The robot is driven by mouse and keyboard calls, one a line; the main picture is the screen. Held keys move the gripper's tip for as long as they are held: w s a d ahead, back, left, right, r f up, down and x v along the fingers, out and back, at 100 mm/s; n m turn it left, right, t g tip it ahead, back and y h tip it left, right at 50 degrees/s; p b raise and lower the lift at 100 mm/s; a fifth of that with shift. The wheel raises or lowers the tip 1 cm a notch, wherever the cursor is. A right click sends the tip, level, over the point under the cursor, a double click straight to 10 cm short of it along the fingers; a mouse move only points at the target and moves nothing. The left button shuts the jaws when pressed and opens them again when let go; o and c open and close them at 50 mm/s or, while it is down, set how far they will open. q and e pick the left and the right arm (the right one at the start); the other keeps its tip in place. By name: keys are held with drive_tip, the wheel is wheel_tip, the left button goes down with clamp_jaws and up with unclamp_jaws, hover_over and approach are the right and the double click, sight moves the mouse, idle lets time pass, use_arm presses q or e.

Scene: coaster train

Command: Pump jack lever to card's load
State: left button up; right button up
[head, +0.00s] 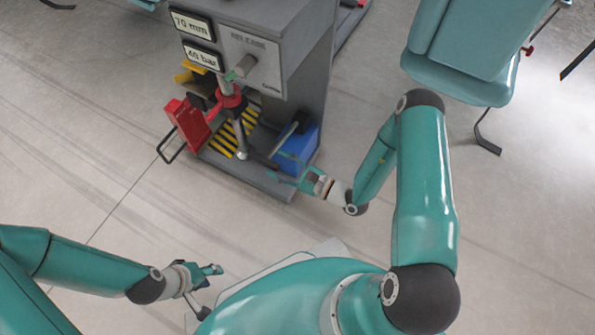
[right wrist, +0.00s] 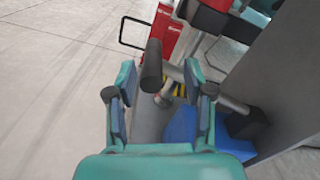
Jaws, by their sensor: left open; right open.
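The grey machine (head: 300,50) carries two white signs, reading "70 mm" (head: 191,25) and "40 bar" (head: 202,57). A lever with a black grip (right wrist: 151,65) lies between the spread fingers of my right gripper (right wrist: 160,80) in the right wrist view; I cannot tell whether they touch it. In the head view the dark lever (head: 258,159) ends just left of my right gripper (head: 284,168), low at the machine's front. My left gripper (head: 212,270) is open and empty, well away over the floor at the lower left.
A blue box (head: 300,148) sits on the machine's base beside a yellow-black striped plate (head: 228,140). A red part (head: 190,122) with a wire handle stands to the left. A knob (head: 241,67) sticks out of the panel. A teal chair (head: 465,50) stands at right.

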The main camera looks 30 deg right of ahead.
drive_tip(key=v, duration=0.6)
drive_tip(key=shift+s+d, duration=0.1)
